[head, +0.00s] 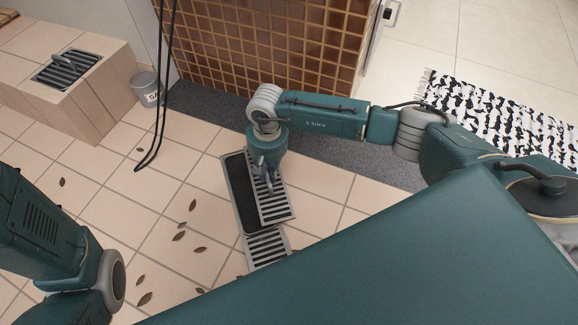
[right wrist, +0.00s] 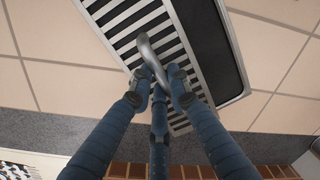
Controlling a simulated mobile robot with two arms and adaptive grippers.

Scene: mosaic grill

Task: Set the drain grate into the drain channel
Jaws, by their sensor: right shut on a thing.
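The drain grate (head: 280,209) is a grey slatted rectangle with a curved handle. My right gripper (head: 268,179) is shut on its handle (right wrist: 147,50). The grate overlaps the right side of the drain channel (head: 238,187), whose dark, open recess shows to its left. In the right wrist view, the grate (right wrist: 128,22) lies beside and partly over the dark channel (right wrist: 215,50). I cannot tell whether it touches the rim. Of my left arm only links show at the lower left; its gripper is out of view.
Another slatted section (head: 266,246) covers the channel's near end. Dry leaves (head: 192,205) are scattered on the tiles to the left. Black cables (head: 160,100) hang at upper left near a grey bucket (head: 146,88). A tiled bench (head: 95,105) carries another grate (head: 68,68).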

